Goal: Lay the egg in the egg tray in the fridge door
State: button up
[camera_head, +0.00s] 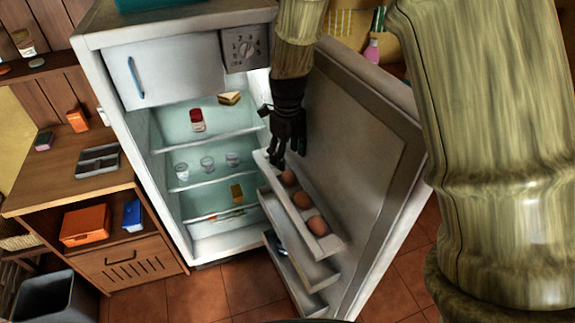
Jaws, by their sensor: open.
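The egg tray (328,245) is the top shelf on the inside of the open fridge door (350,130). Three brown eggs sit in it in a row: one near its far end (287,177), one in the middle (302,200) and one towards its near end (317,225). My gripper (287,157) is open and points down over the far end of the tray, just above the farthest egg. I cannot tell whether its fingers touch the tray or that egg. The gripper hides part of the tray's far end.
The fridge (135,135) stands open, with glasses, a sandwich (229,98) and a red-topped jar (197,120) on its shelves. Lower door shelves (300,275) lie below the tray. A wooden counter (60,185) is at left. Tiled floor is clear in front.

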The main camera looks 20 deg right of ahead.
aim_at(288, 173)
jog(key=shift+r+b, duration=0.8)
jog(key=shift+r, duration=1.95)
